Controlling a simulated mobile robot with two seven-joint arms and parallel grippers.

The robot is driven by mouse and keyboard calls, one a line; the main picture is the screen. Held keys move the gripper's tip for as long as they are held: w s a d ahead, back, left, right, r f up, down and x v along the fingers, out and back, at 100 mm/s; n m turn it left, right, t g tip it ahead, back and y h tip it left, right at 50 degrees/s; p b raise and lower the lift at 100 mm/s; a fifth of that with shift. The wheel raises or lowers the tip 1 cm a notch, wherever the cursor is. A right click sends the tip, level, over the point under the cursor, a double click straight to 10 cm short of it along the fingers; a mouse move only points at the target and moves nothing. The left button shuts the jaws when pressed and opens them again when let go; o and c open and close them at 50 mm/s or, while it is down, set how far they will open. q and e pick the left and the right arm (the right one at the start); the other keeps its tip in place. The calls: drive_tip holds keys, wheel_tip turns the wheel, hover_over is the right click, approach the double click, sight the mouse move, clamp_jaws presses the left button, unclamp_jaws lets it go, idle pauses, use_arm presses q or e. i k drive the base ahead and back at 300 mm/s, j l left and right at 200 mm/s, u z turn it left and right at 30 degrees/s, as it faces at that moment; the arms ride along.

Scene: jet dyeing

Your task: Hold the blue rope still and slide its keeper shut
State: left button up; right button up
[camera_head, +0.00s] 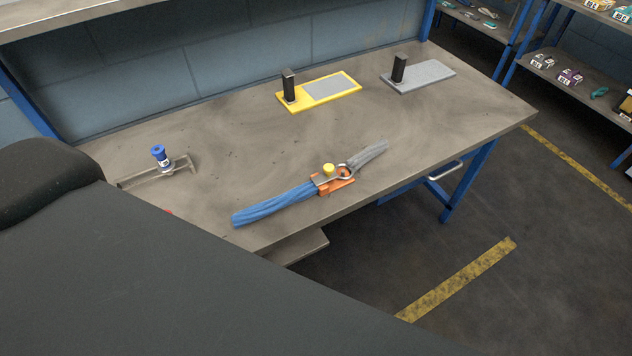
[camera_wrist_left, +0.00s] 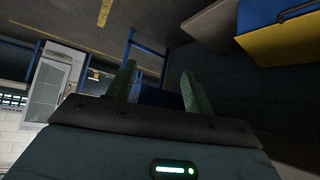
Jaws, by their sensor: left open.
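The blue rope (camera_head: 275,205) lies on the workbench near its front edge in the head view. Its right end meets an orange keeper (camera_head: 334,186) with a yellow knob (camera_head: 328,169) on top and a metal ring (camera_head: 344,171). A grey rope end (camera_head: 370,154) lies to the right of the ring. I cannot tell the exact position of the keeper's slide. My left gripper (camera_wrist_left: 160,85) shows only in the left wrist view, its two fingers apart with nothing between them, away from the rope. My right gripper is in neither view.
The workbench (camera_head: 220,145) holds a yellow-framed plate (camera_head: 350,82) and a grey plate (camera_head: 430,75), each with a black post. A blue-capped part (camera_head: 158,155) stands by a metal bracket at left. Shelves (camera_head: 575,80) stand at right. Bench space around the rope is clear.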

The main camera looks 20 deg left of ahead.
sight(329, 174)
drive_tip(key=i+l, duration=0.55)
drive_tip(key=l, duration=0.15)
drive_tip(key=i+l+u, duration=0.1)
drive_tip(key=u, duration=1.7)
